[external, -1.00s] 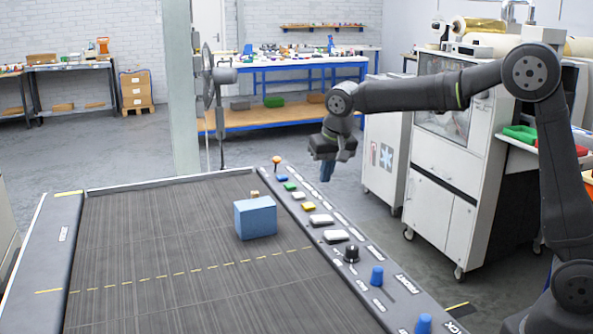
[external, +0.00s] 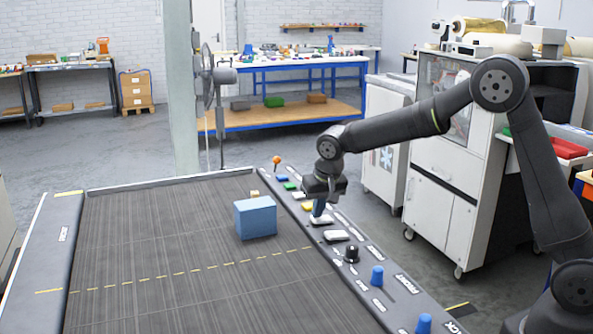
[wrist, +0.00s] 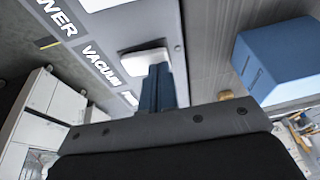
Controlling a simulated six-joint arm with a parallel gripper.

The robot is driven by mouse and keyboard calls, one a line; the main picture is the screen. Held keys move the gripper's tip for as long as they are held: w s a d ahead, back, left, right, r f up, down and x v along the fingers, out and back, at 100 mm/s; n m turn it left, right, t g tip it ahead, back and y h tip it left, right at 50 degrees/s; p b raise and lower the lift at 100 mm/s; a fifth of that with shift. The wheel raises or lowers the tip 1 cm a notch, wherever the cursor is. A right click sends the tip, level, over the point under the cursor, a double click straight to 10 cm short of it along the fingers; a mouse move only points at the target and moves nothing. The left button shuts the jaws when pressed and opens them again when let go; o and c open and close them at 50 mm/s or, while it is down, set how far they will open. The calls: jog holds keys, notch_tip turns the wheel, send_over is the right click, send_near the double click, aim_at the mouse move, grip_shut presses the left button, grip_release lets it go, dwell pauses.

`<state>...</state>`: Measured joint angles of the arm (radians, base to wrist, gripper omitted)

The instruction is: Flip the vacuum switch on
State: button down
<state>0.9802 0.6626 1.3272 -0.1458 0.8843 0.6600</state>
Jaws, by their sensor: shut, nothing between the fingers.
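The control panel (external: 362,265) along the belt's right edge carries a row of buttons, switches and knobs. A white rocker switch (external: 322,220) sits on it, and a second white rocker (external: 337,236) lies nearer the camera. In the wrist view the white switch (wrist: 141,62) sits beside the printed word VACUUM. My gripper (external: 318,208) is shut and empty, its blue fingers pointing down just over that switch. In the wrist view the blue fingertips (wrist: 158,72) overlap the switch's edge and hide part of it. I cannot tell whether they touch it, or which way it is tipped.
A blue box (external: 255,217) stands on the dark belt (external: 160,240), left of the panel; it also shows in the wrist view (wrist: 275,65). A black knob (external: 351,253) and a blue knob (external: 377,276) stick up on the panel nearer the camera. The air above the belt is free.

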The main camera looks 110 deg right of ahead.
jog(key=shift+w+f+g, duration=0.25)
jog(key=shift+f+g, duration=0.1)
jog(key=shift+g, duration=0.05)
jog(key=shift+s, duration=0.2)
jog(key=shift+s+r, duration=0.3)
jog(key=shift+s, duration=0.35)
jog(key=w+d+v, duration=0.1)
jog(key=w+v, duration=0.2)
jog(key=v, duration=1)
jog(key=shift+r, duration=0.4)
jog(key=shift+s, duration=0.1)
